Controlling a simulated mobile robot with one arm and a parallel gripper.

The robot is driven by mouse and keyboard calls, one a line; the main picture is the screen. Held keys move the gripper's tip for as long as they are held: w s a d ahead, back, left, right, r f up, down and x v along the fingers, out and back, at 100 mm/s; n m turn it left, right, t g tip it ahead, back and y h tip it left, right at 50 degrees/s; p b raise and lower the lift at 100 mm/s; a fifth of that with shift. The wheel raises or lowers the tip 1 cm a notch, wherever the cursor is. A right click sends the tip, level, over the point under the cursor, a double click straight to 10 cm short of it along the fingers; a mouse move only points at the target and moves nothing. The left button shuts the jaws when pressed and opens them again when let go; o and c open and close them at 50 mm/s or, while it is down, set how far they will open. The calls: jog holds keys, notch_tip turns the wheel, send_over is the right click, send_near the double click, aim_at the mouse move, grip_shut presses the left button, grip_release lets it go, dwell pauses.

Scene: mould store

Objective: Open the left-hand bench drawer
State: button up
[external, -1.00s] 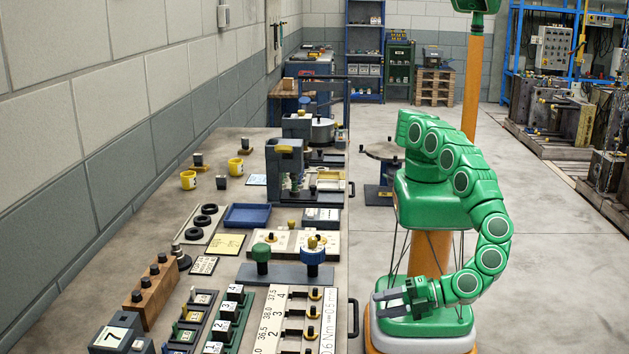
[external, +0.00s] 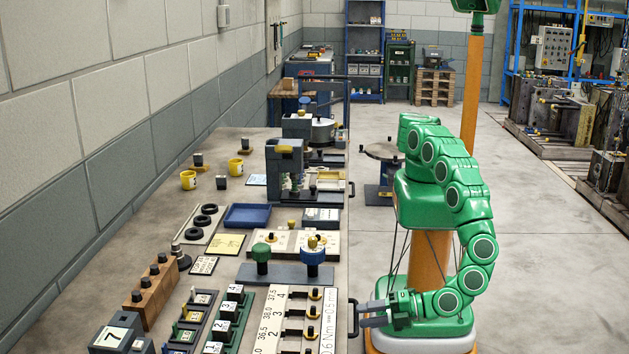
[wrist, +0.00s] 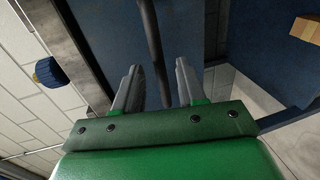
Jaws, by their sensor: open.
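The bench (external: 120,270) has two dark bar handles on its aisle side, a near one (external: 353,322) and a far one (external: 351,190). My gripper (external: 364,313) is at the near handle, below the bench top's edge. In the wrist view, the dark bar (wrist: 152,45) runs lengthwise between the two grey fingers of my open gripper (wrist: 157,68). The fingers are on either side of it, and a gap shows at each side. The dark blue front (wrist: 100,25) lies behind the bar. The external view hides the drawer fronts; no drawer visibly sticks out.
The bench top carries a green knob (external: 261,255), a blue knob (external: 312,255), a blue tray (external: 247,216) and numbered racks near its edge. A round-topped stand (external: 382,152) is on the floor further back. The aisle floor (external: 545,240) to the right is clear.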

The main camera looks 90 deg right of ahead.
jog(key=shift+w+f, duration=0.15)
jog(key=shift+w, duration=0.4)
jog(key=shift+c, duration=0.4)
grip_shut()
